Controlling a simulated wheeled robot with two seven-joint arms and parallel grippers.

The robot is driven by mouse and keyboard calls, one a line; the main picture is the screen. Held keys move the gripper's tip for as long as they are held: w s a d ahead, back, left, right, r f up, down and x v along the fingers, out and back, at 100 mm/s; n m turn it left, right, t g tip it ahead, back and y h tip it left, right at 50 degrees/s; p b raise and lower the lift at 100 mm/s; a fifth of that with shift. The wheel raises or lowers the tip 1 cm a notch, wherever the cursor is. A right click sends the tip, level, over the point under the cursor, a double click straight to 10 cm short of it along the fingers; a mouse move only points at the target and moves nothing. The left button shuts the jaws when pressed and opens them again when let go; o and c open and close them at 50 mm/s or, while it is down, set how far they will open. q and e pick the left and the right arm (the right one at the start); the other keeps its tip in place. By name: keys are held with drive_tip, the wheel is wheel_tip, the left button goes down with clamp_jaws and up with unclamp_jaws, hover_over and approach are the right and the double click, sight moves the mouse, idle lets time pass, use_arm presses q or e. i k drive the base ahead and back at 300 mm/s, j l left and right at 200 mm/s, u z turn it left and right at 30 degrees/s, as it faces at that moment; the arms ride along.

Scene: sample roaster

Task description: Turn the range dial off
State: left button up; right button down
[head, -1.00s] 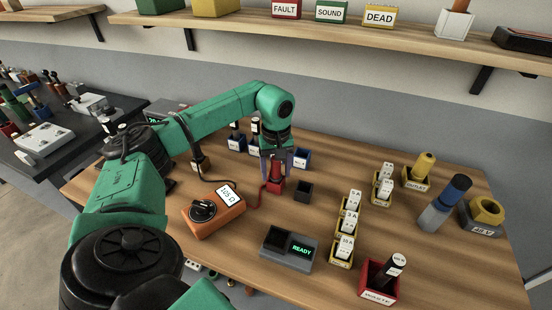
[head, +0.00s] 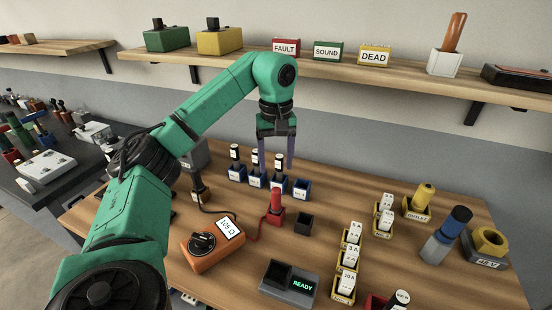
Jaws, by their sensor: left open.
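The range dial (head: 202,243) is a black round knob on top of an orange meter (head: 216,254) on the table. A white label beside the dial appears to read 105 Ω. My left gripper (head: 276,162) is open and empty, fingers pointing down. It is above the back of the table, behind and to the right of the meter, well apart from the dial. A red probe (head: 276,207) stands upright below the gripper, joined to the meter by a red lead. A dark probe (head: 199,189) stands behind the meter with a black lead. My right gripper is not in view.
Several blue holders with dark labelled pieces (head: 256,175) stand at the back. A small black open box (head: 303,223) and a grey unit reading READY (head: 289,283) are right of the meter. Yellow holders with white fuses (head: 347,260) stand further right. A shelf (head: 350,72) runs above.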

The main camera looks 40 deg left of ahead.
sight(201, 242)
drive_tip(key=k, duration=1.5)
